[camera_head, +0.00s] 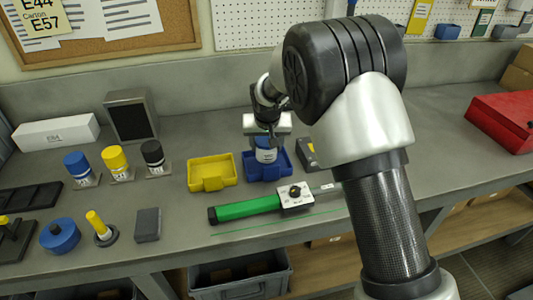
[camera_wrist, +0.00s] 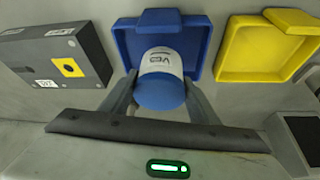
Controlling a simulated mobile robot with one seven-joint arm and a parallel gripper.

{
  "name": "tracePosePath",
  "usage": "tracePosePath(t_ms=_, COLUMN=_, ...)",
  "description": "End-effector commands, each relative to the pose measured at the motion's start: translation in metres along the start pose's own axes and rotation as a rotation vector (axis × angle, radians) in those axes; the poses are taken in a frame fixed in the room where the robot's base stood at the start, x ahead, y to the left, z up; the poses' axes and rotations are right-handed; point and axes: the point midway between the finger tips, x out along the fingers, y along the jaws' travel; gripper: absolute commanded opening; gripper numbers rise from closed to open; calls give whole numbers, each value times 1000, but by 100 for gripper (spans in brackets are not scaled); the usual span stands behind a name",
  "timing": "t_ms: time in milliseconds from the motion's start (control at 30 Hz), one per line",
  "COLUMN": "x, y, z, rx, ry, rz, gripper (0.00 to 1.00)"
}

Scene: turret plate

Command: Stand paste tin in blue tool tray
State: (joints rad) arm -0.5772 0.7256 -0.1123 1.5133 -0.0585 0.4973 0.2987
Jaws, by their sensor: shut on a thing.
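The paste tin, a white cylinder (camera_head: 266,156) with a blue lid, is upright between the fingers of my gripper (camera_head: 266,146). The wrist view shows its lettered white side and blue lid (camera_wrist: 160,92), with one finger of my gripper (camera_wrist: 160,80) on each side. The gripper is shut on the tin. The blue tool tray (camera_head: 283,172) lies on the bench under the tin; its wall also shows in the wrist view (camera_wrist: 203,45). The tin is within the tray's outline, its base in or just above it; I cannot tell if it touches the floor.
A yellow tray (camera_head: 212,184) sits just left of the blue tray. A dark box (camera_head: 308,153) is close on its right, partly behind my arm. A green-handled tool (camera_head: 250,207) lies in front. Blue, yellow and black cylinders (camera_head: 115,160) stand farther left.

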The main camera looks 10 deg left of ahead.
Motion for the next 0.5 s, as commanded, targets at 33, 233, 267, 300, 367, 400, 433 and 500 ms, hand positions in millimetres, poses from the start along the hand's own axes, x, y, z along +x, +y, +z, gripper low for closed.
tracePosePath(t_ms=33, x=3, y=0, z=2, rx=0, ry=0, rz=0, gripper=24)
tracePosePath(t_ms=233, x=28, y=0, z=13, rx=0, ry=-1, rz=1, gripper=24)
tracePosePath(t_ms=267, x=31, y=0, z=14, rx=0, ry=-1, rz=1, gripper=24)
tracePosePath(t_ms=300, x=32, y=0, z=15, rx=1, ry=0, rz=0, gripper=24)
tracePosePath(t_ms=367, x=32, y=0, z=14, rx=1, ry=1, rz=0, gripper=24)
tracePosePath(t_ms=400, x=32, y=0, z=14, rx=1, ry=2, rz=0, gripper=24)
tracePosePath(t_ms=433, x=32, y=0, z=14, rx=1, ry=2, rz=0, gripper=24)
tracePosePath(t_ms=500, x=32, y=0, z=14, rx=1, ry=1, rz=0, gripper=24)
